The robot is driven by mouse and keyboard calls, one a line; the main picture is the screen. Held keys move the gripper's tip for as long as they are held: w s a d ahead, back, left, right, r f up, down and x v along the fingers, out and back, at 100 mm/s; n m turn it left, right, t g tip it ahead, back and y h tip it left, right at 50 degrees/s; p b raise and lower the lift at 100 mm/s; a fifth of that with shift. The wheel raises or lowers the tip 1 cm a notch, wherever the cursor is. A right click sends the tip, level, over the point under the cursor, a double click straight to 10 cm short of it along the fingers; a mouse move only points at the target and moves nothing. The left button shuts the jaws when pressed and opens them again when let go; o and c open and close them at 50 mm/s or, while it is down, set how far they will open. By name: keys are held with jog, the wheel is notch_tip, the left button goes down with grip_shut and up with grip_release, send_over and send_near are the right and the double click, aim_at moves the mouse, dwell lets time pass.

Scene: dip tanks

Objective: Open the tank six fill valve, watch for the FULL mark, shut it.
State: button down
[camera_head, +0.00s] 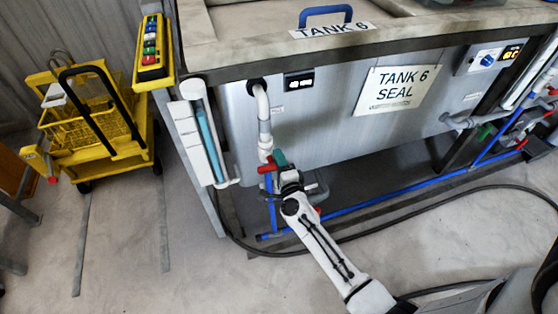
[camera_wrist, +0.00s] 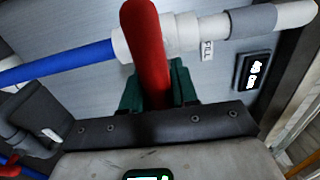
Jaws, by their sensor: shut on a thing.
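The red fill valve handle (camera_head: 265,168) is on the white and blue pipe at the left end of tank six (camera_head: 330,120). My gripper (camera_head: 281,163) is shut on it. In the wrist view the red handle (camera_wrist: 148,45) stands between my green finger pads (camera_wrist: 157,92) and crosses the line of the pipe (camera_wrist: 185,32). A FILL tag (camera_wrist: 207,49) hangs beside the pipe. The sight gauge (camera_head: 207,135) on the tank's left corner shows blue liquid partway up, with its top below the upper end. I cannot read a FULL mark on it.
A yellow cart (camera_head: 95,120) stands at the left, near a yellow button box (camera_head: 152,50). A dark hose (camera_head: 440,200) lies on the floor at the right. More valves and blue pipes (camera_head: 490,145) are at the tank's right end. The floor at lower left is mostly clear.

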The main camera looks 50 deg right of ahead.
jog(key=shift+f, duration=0.1)
jog(key=c, duration=1)
grip_release()
jog(key=shift+o, duration=0.2)
jog(key=shift+s, duration=0.1)
jog(key=v, duration=1)
jog(key=shift+s+a, duration=0.25)
jog(key=shift+s, duration=0.05)
